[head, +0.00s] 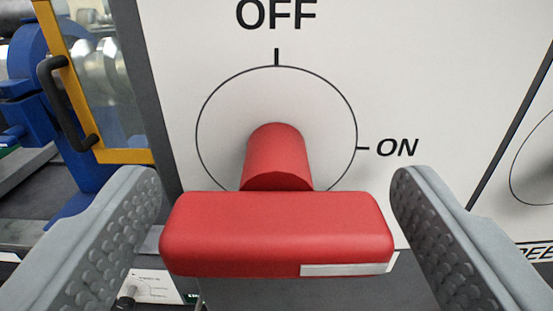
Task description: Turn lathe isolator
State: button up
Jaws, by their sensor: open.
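The lathe isolator is a red T-shaped handle (277,232) on a white panel (440,70). Its round stem stands out from a black printed circle, and its crossbar lies level in the picture. A white stripe (345,269) runs along the right half of the bar's near face to its right end, on the ON side. The OFF label (276,14) and a tick are above the circle; the ON label (397,147) and a tick are at its right. My gripper (275,180) is open, one studded finger on each side of the bar, with small gaps showing.
At the left are a yellow-framed clear guard (100,70) with a black handle (65,100), and blue machine parts (40,60) behind it. Another dial's circle (530,165) shows on a panel at the right edge. A small white labelled plate (155,288) is below left.

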jog(key=shift+w, duration=0.25)
jog(key=c, duration=1)
